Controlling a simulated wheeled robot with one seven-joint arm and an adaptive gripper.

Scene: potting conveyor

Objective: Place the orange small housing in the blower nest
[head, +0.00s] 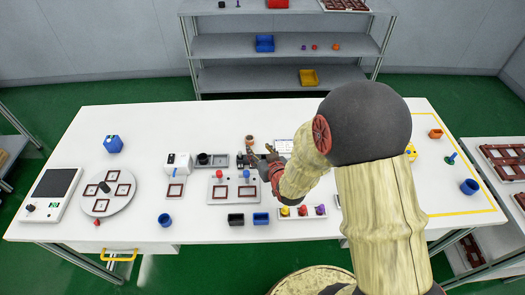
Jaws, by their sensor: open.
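My gripper (260,153) is open over the middle of the white table, with its fingers pointing left and away. A small orange-brown cylinder (250,140) stands just beyond the fingertips; I cannot tell whether it touches them. A separate orange piece (435,133) sits at the far right inside a yellow outline. I cannot tell which of these is the small housing. A white box unit (178,162) stands left of the gripper, beside a grey fixture (218,160) holding a dark round part. Which fixture is the blower nest is not clear. My arm hides part of the table right of the gripper.
A round turntable (128,202) stands left. The back left of the table is mostly clear.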

